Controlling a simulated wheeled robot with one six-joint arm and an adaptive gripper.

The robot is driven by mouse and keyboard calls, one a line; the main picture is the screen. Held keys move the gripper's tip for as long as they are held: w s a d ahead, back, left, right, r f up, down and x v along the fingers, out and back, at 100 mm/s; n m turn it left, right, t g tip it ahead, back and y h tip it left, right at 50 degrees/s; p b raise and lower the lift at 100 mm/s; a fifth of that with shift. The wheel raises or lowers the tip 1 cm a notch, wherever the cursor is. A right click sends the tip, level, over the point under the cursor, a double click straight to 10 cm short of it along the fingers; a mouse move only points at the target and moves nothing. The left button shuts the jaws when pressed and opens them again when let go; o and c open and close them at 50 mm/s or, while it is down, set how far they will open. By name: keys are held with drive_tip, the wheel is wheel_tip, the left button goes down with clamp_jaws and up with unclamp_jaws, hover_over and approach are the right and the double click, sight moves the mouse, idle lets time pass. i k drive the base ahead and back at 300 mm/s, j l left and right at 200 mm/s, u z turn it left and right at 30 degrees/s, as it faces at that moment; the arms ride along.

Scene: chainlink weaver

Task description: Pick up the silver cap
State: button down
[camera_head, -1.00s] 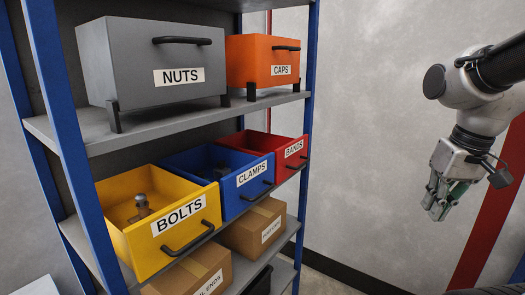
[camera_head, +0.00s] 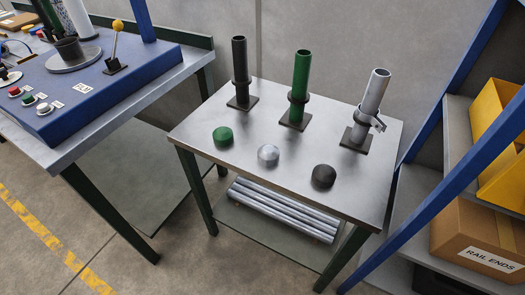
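The silver cap (camera_head: 268,155) sits on the grey metal table (camera_head: 225,175), in the middle of a front row of three caps. A green cap (camera_head: 223,136) is to its left and a black cap (camera_head: 324,176) to its right. Behind them stand a black post (camera_head: 239,70), a green post (camera_head: 301,75) and a silver post (camera_head: 373,100), each upright on a dark square base. The silver post has a clamp-like fitting on its right side. My gripper is outside the current view.
A blue control bench (camera_head: 100,90) with buttons and a yellow-knobbed lever stands at the left. Silver tubes (camera_head: 280,208) lie on the table's lower shelf. A blue-framed shelf with a yellow bin (camera_head: 500,110) and a rail-ends box (camera_head: 480,235) is at the right. Floor at front left is clear.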

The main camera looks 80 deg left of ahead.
sight(268, 155)
drive_tip(key=u, duration=2.65)
drive_tip(key=i+j+z, duration=0.4)
drive_tip(key=j, duration=0.25)
drive_tip(key=k, duration=0.1)
